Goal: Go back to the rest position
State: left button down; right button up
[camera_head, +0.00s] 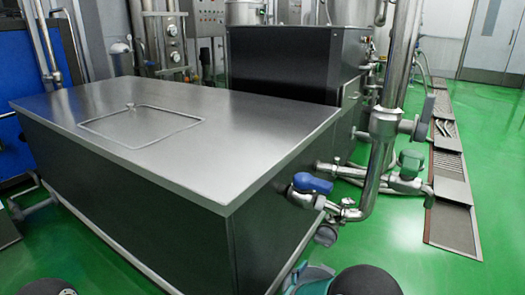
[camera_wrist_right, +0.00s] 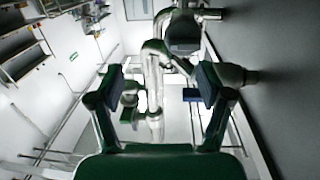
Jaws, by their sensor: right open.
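My right gripper (camera_wrist_right: 158,84) is open in the right wrist view, its two dark-padded fingers spread wide. Nothing is held between the fingers; steel pipes and a valve show in the gap beyond them. In the head view, teal and black rounded parts of my right arm show at the bottom edge, in front of the tank's near right corner. A dark rounded part of mine shows at the bottom left edge. My left gripper cannot be made out in either view.
A large steel tank (camera_head: 235,150) with a flat lid fills the middle. Pipework (camera_head: 385,125) with a blue valve handle (camera_head: 312,183) and a green valve (camera_head: 411,163) stands at its right. Drain gratings (camera_head: 452,225) run along the right. Green floor (camera_head: 400,245) is clear at the lower right.

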jog(key=d+f+g+p, duration=0.2)
jog(key=d+f, duration=0.1)
jog(key=d, duration=0.6)
jog(key=s+d+f+n+g+y+p, duration=0.1)
jog(key=s+d+f+n+g+y, duration=0.2)
jog(key=f, duration=0.6)
jog(key=s+a+f+n+g+y, duration=0.1)
jog(key=s+a+f+g+y, duration=0.3)
jog(key=s, duration=0.4)
jog(key=s+a+f+n+g+y, duration=0.1)
jog(key=s+a+f+g+y, duration=0.1)
jog(key=s+a+y, duration=0.35)
jog(key=s+a+f+n+g+y, duration=0.1)
jog(key=s+a+f+g+y, duration=0.25)
jog(key=s+a, duration=0.45)
notch_tip(320, 180, up, 38)
jog(key=s+d+t+h+p, duration=0.1)
jog(key=d+p, duration=0.1)
jog(key=p, duration=3.6)
jog(key=shift+s+d+p, duration=0.3)
jog(key=shift+s+p, duration=0.05)
jog(key=shift+f, duration=0.15)
